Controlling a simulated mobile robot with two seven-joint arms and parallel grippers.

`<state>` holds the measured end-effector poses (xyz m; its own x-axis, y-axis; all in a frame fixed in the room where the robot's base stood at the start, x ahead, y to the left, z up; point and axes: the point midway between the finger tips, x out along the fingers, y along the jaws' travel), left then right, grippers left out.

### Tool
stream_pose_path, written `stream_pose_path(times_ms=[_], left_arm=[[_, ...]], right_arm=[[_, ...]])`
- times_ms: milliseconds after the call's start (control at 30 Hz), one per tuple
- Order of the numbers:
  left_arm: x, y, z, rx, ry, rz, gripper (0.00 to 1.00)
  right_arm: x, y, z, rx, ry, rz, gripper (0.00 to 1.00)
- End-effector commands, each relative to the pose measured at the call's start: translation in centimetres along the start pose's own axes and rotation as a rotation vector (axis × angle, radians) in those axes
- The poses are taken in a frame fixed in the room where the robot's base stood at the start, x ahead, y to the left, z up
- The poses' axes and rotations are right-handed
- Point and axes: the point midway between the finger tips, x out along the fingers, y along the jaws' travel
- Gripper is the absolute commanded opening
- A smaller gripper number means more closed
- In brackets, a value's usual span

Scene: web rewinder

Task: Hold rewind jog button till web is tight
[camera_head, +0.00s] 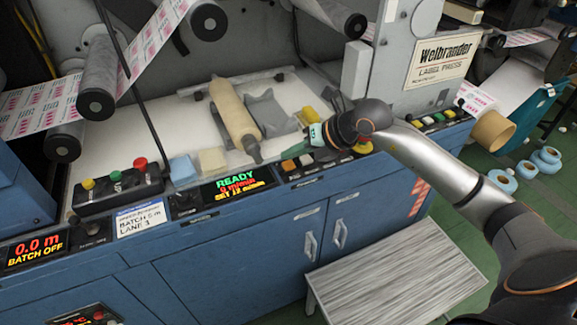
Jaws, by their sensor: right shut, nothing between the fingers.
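My right gripper (297,151) reaches in from the right, over the front control strip of the label press. Its fingers are shut and empty, and they point down and left close to a row of buttons (289,166). I cannot tell whether the fingertips touch a button, and the button labels are too small to read. The printed web (35,106) runs over dark rollers (98,84) at the left. More printed web (527,38) shows at the far right. My left gripper is not in view.
A display (236,184) reads READY, and another (37,247) reads 0.0 m BATCH OFF. A button box (118,189) sits at the left. A yellow-topped knob (363,146) lies beneath my wrist. A grey step (395,277) stands before the blue cabinet.

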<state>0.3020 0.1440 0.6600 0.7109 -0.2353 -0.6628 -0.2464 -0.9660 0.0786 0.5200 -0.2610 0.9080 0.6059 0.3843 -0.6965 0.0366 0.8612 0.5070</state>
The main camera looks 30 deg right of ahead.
Motion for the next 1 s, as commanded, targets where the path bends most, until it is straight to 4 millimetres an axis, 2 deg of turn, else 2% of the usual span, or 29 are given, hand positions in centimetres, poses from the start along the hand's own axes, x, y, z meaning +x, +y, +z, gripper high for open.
stream_pose_path(times_ms=[1000], left_arm=[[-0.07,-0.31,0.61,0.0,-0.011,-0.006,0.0]], right_arm=[[-0.04,0.02,0.03,0.001,0.0,0.0,0.0]])
